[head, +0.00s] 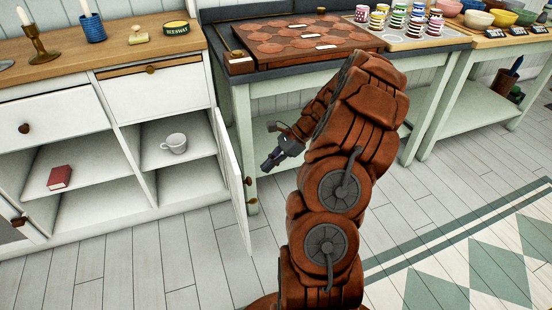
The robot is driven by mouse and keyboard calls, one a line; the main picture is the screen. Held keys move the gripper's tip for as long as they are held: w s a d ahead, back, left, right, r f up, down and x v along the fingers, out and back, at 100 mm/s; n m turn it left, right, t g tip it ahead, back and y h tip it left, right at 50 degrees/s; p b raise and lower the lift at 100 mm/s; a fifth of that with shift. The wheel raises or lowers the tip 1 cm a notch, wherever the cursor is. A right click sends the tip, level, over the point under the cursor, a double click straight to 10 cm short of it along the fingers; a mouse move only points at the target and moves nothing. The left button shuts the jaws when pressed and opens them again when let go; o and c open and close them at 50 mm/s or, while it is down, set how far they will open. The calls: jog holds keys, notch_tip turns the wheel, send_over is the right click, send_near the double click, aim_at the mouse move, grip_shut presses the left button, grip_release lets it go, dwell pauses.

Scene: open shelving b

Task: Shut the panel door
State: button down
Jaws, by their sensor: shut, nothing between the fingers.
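The white panel door (229,165) stands open at the right side of the white cabinet (75,236). My gripper (266,168) is shut and empty. It is just to the right of the door, on its outer side, beside the table leg. A small gap shows between the fingertips and the door in this view; I cannot judge the depth.
The open cabinet holds a white cup (175,143) and a red book (59,177). A pale green table (262,90) stands close to the right of the door. The plank floor (130,270) in front of the cabinet is clear.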

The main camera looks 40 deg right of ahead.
aim_at(249, 184)
jog(key=shift+w+a+f+b, duration=0.2)
jog(key=shift+w+a+f, duration=0.2)
jog(key=shift+a, duration=0.55)
jog(key=shift+w+a+f+b, duration=0.2)
jog(key=shift+w+a+f, duration=0.2)
jog(key=shift+a, duration=0.55)
jog(key=shift+w+a+f+b, duration=0.25)
jog(key=shift+w+a, duration=0.2)
jog(key=shift+a, duration=0.5)
jog(key=shift+a, duration=0.2)
